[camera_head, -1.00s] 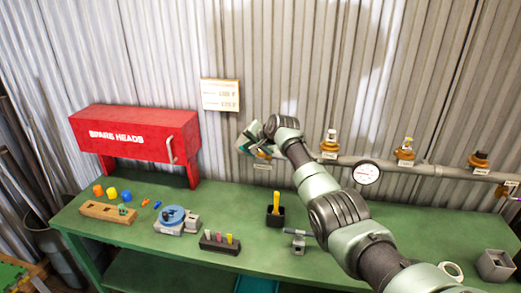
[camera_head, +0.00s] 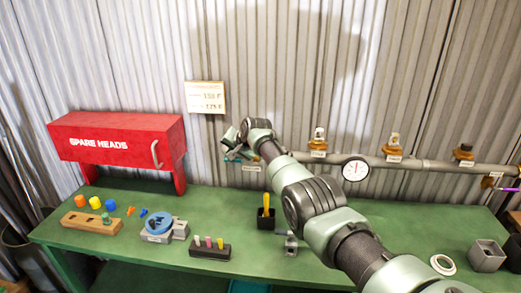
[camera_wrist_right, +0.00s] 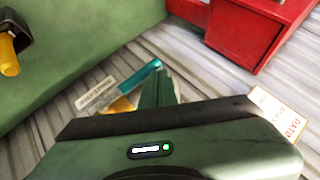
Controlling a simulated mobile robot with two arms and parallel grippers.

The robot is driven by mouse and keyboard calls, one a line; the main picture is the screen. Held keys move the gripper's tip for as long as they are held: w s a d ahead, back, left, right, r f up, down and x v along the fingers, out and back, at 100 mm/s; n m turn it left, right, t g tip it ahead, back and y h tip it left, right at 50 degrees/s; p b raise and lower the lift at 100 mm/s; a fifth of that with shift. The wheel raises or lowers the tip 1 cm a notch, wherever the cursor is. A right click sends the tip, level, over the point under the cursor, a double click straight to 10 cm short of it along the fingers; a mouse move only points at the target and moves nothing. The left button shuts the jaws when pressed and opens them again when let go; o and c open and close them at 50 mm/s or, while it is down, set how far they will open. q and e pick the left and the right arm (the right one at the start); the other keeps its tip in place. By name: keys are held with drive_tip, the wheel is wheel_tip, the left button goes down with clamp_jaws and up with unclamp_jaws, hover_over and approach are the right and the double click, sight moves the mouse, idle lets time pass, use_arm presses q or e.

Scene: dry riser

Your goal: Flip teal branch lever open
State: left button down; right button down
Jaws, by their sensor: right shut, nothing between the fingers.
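The teal branch lever (camera_wrist_right: 140,76) shows in the right wrist view as a teal bar beside a white label and a brass fitting (camera_wrist_right: 122,104). In the head view only a bit of teal (camera_head: 232,157) shows at the pipe's left end, largely hidden by my right gripper. My right gripper (camera_head: 232,148) is at this left end, in front of the wall. In the wrist view its closed green fingers (camera_wrist_right: 158,88) are right beside the lever; I cannot tell whether they touch it. They hold nothing. My left gripper is not in view.
The pipe (camera_head: 425,164) runs right along the wall with a gauge (camera_head: 355,169) and several brass outlets. The red spare-heads cabinet (camera_head: 120,142) stands left of the gripper. Below, the green bench (camera_head: 330,255) carries a black holder (camera_head: 266,220), blocks and small parts.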

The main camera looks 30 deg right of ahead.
idle(0.4)
drive_tip(key=r+p, duration=0.4)
drive_tip(key=shift+w+d+r, duration=0.15)
drive_tip(key=shift+w+d, duration=0.05)
drive_tip(key=shift+w, duration=0.05)
drive_tip(key=s+a+r+b, duration=0.2)
drive_tip(key=s+a+r, duration=0.1)
drive_tip(key=r, duration=0.5)
drive_tip(key=shift+s, duration=0.75)
